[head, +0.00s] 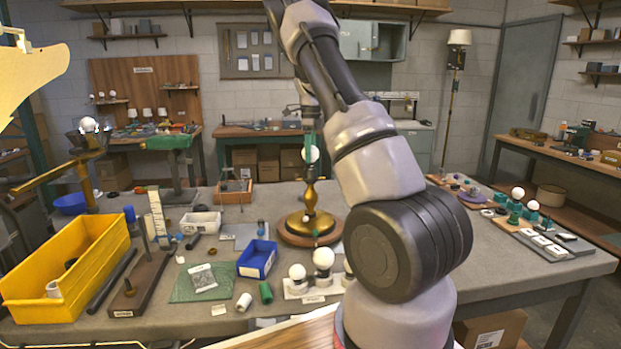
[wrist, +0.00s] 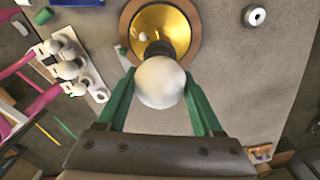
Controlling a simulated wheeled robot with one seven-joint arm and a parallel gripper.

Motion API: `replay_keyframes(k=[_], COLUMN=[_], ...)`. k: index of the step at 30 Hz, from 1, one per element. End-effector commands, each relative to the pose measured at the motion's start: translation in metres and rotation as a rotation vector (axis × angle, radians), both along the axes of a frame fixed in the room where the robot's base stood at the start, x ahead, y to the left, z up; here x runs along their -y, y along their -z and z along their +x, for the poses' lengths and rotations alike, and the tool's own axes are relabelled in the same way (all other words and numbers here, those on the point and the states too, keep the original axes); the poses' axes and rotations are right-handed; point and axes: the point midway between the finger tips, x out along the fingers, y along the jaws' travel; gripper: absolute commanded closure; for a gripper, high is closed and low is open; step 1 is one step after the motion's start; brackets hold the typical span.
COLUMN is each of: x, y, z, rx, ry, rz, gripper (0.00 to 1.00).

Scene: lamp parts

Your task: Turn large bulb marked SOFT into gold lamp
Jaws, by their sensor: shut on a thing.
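The gold lamp (head: 310,212) stands upright on a round wooden base (head: 287,236) in the middle of the bench. My gripper (wrist: 160,88) is shut on a large white bulb (wrist: 160,82), with a green finger on each side of it. In the head view the bulb (head: 310,154) is at the top of the lamp, below my gripper. In the wrist view the bulb is in front of the lamp's dark socket (wrist: 158,49) and gold base (wrist: 178,24). I cannot tell whether the bulb is seated in the socket. No marking is readable on it.
Other white bulbs stand in a pale holder (head: 313,294) in front of the lamp. A blue bin (head: 257,259) is left of them, and a yellow bin (head: 68,270) is at the far left. More bulbs and parts (head: 518,212) are at the right.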

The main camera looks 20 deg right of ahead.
Motion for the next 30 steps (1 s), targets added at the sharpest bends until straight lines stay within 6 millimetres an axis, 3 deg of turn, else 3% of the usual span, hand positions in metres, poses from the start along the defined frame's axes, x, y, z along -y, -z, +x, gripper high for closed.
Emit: replay_keyframes(k=[7,8,9,10,20,30], x=[-0.001,-0.001,-0.001,0.0,0.0,0.0], y=[0.004,0.004,0.004,0.003,-0.005,-0.069], z=[-0.002,-0.002,-0.002,-0.002,0.0,0.0], rx=[-0.009,-0.008,-0.007,-0.007,-0.001,0.001], ry=[0.101,0.109,0.105,0.104,0.101,0.102], rz=[0.001,0.001,0.002,0.001,0.001,0.001], gripper=[0.72,0.24,0.09,0.0,0.0,0.0])
